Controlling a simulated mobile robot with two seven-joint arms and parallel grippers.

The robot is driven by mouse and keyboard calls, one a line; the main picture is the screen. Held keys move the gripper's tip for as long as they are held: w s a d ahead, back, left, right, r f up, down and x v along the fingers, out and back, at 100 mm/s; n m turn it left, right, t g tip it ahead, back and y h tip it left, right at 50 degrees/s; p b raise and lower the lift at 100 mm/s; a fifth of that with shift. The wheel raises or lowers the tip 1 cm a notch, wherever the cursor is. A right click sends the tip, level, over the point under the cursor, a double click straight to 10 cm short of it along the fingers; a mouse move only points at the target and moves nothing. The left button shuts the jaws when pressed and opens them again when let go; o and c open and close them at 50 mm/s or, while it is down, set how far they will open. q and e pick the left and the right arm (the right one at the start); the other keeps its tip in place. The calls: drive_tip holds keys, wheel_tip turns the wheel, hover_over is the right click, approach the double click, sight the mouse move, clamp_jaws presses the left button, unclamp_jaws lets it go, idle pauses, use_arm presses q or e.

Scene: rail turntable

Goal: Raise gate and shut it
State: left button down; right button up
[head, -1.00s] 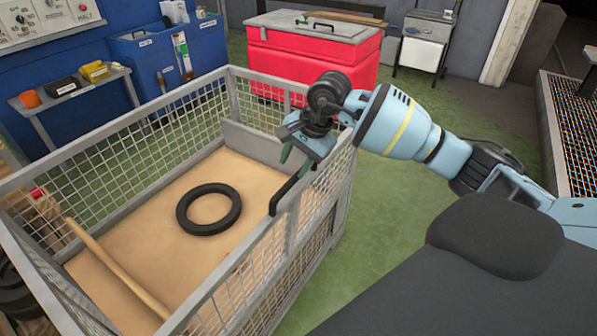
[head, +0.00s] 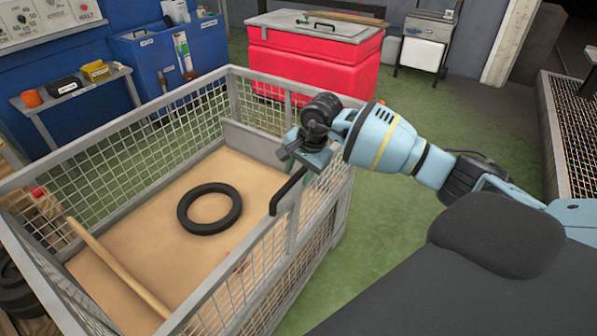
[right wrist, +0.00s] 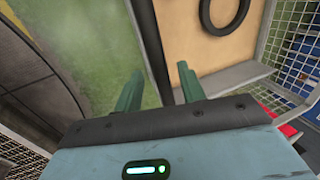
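The gate appears to be the mesh side panel (head: 262,262) of a grey cage crate, upright in line with the crate's right side; whether it is latched I cannot tell. A bent black handle (head: 288,190) sticks out at its top rail. My right gripper (head: 308,160) is at the top rail, just above and behind the handle, and partly hides it. Contact is unclear. My left gripper is out of view.
Inside the crate lie a black ring (head: 183,218) and a wooden pole (head: 118,268). A red chest (head: 310,62) and a blue bin (head: 150,58) stand behind. Green floor (head: 400,215) is clear right of the crate.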

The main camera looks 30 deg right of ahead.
drive_tip(key=shift+f, duration=0.2)
drive_tip(key=shift+c, duration=0.2)
